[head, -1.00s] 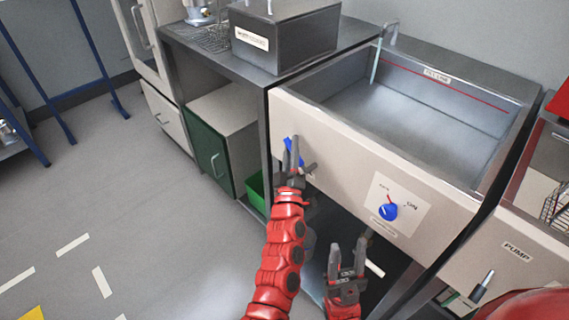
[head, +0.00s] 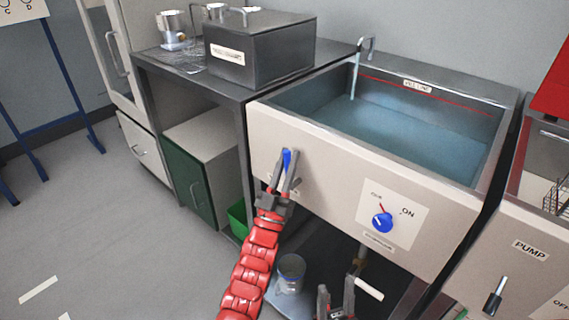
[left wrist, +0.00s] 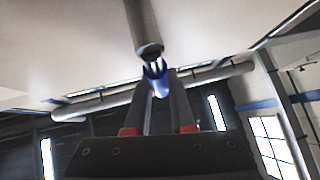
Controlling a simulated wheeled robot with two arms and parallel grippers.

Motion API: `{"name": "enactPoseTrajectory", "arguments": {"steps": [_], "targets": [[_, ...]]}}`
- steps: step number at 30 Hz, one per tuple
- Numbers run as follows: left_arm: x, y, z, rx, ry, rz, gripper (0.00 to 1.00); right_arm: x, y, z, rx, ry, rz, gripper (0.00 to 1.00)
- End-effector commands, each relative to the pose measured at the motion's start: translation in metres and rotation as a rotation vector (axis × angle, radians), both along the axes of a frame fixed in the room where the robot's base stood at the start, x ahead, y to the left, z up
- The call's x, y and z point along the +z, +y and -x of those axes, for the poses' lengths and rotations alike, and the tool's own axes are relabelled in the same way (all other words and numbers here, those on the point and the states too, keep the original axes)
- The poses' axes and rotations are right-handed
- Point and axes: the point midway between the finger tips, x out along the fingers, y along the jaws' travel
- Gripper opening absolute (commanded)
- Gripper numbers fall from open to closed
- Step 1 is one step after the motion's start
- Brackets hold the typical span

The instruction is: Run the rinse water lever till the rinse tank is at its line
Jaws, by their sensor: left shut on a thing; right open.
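The rinse tank (head: 275,110) is an open pale-fronted sink with a red fill line (head: 450,99) along its inner back wall. Bluish water (head: 410,132) covers its floor, with its surface below the red line. A thin stream runs from the spout (head: 364,52) at the back left. The blue lever (head: 287,158) is on the left of the front panel. My left gripper (head: 283,172) is shut on it; the blue handle (left wrist: 155,80) also shows between the fingers in the left wrist view. My right gripper (head: 337,300) is open and empty low at the bottom edge, partly cut off.
A blue knob (head: 382,222) with an ON mark is right of the lever. A PUMP panel with a dark lever (head: 496,296) stands further right. A dark box (head: 262,50) is on the bench to the left. A metal can (head: 291,272) stands under the tank.

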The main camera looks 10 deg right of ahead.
Motion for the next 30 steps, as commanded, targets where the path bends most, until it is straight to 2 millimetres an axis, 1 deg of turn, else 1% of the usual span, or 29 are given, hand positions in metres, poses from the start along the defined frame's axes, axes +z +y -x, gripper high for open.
{"name": "enactPoseTrajectory", "arguments": {"steps": [17, 18, 22, 23, 30], "targets": [[0.0006, -0.0018, 0.0025, -0.001, -0.027, -0.019, 0.0, -0.0017, 0.0, 0.0, 0.0, 0.0, 0.0, 0.47], [0.0006, -0.0018, 0.0025, -0.001, -0.027, -0.019, 0.26, -0.0016, 0.0, 0.0, 0.0, 0.0, 0.0, 0.47], [0.0005, -0.0017, 0.0024, -0.001, -0.027, -0.019, 0.49, -0.0016, 0.0, 0.0, 0.0, 0.0, 0.0, 0.47], [0.0005, -0.0017, 0.0024, -0.001, -0.027, -0.019, 0.52, -0.0017, 0.0, 0.0, 0.0, 0.0, 0.0, 0.47], [0.0003, -0.0014, 0.0023, -0.001, -0.027, -0.019, 0.52, -0.0016, 0.0, 0.0, 0.0, 0.0, 0.0, 0.47]]}}
